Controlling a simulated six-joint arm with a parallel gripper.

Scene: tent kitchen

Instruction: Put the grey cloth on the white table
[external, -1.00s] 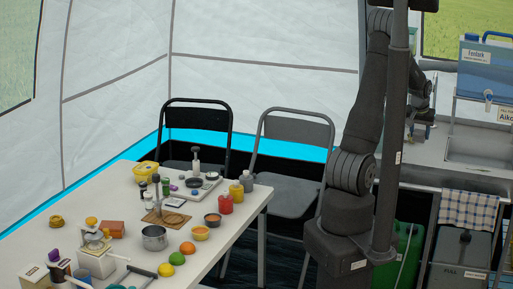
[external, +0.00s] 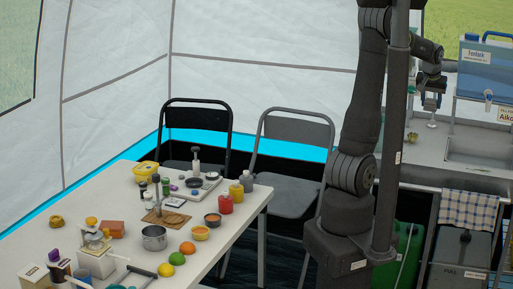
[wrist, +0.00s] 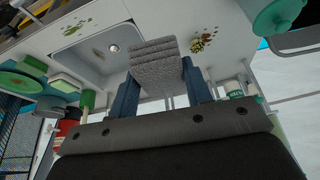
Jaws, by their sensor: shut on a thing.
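My gripper (wrist: 160,92) shows two blue fingers in the wrist view, shut on the grey cloth (wrist: 155,64), a folded, layered bundle. In the external view my gripper (external: 431,103) is above the counter by the sink, at the right, and the cloth is too small there to make out clearly. The white table (external: 110,185) stands at the left in the external view, well away from my gripper, with many items on it.
The sink (external: 474,150) is right of my gripper, with a blue water container (external: 485,65) behind it. A small brass-coloured thing (external: 411,138) is on the counter. Two folding chairs (external: 292,165) stand behind the table. The table's back-left stretch has bare room.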

